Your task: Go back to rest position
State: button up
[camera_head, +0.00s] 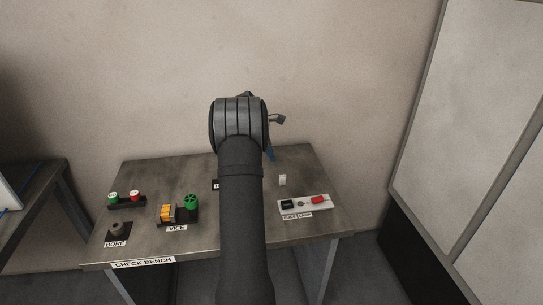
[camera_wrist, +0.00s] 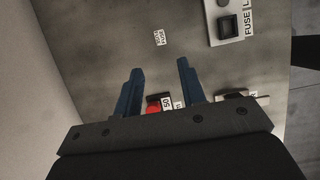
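My gripper (camera_wrist: 159,66) points down over the check bench (camera_head: 165,170). In the wrist view its two blue fingers stand well apart with nothing held between their tips. A red part (camera_wrist: 153,107) with a small label shows low between the fingers; how far below them it lies I cannot tell. In the head view my arm reaches up the middle of the picture and hides most of the gripper; only a blue finger (camera_head: 270,154) shows at its right.
Right: a white fuse and lamp board (camera_head: 322,209) and a small white piece (camera_head: 282,180). Walls stand behind.

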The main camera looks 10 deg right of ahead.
aim_at(282, 176)
jog(key=x, duration=1.2)
jog(key=shift+f, duration=0.45)
notch_tip(282, 176, up, 3)
jog(key=shift+r, duration=0.75)
